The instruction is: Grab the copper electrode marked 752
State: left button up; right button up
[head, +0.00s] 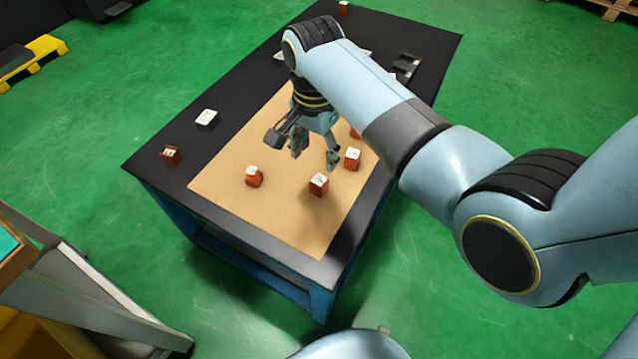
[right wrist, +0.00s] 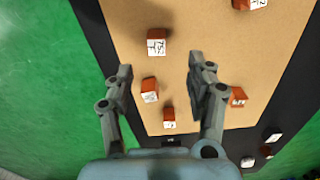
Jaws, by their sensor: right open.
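Several copper electrodes with white labelled faces stand on the tan mat. In the right wrist view, one electrode (right wrist: 157,36) lies beyond my fingertips; its label seems to start with 75, but I cannot read it surely. Another electrode (right wrist: 150,84) sits between the fingers as seen, nearer the left finger, its label unclear. A third (right wrist: 168,113) is closer to the palm. One more (right wrist: 237,93) is outside the right finger. My right gripper (head: 316,153) is open and empty above the mat. In the head view, electrodes stand near it (head: 352,159) and in front (head: 318,185). My left gripper is not in view.
The tan mat (head: 300,228) lies on a black-topped table (head: 150,178). Other electrodes stand left on the mat (head: 253,177), on the black left edge (head: 170,156) and at the far end (head: 343,8). A small white-topped item (head: 206,118) lies left of the mat.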

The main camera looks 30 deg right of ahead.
aim_at(319, 180)
notch_tip(319, 180, down, 5)
jog(key=shift+r+b, duration=0.1)
jog(key=shift+b, duration=0.6)
jog(key=f, duration=0.1)
jog(key=f+b, duration=0.1)
jog(key=f, duration=0.1)
jog(key=f+b, duration=0.1)
jog(key=f, duration=0.1)
jog(key=shift+s+d, duration=0.15)
jog(key=shift+d, duration=0.2)
jog(key=shift+c, duration=0.5)
grip_shut()
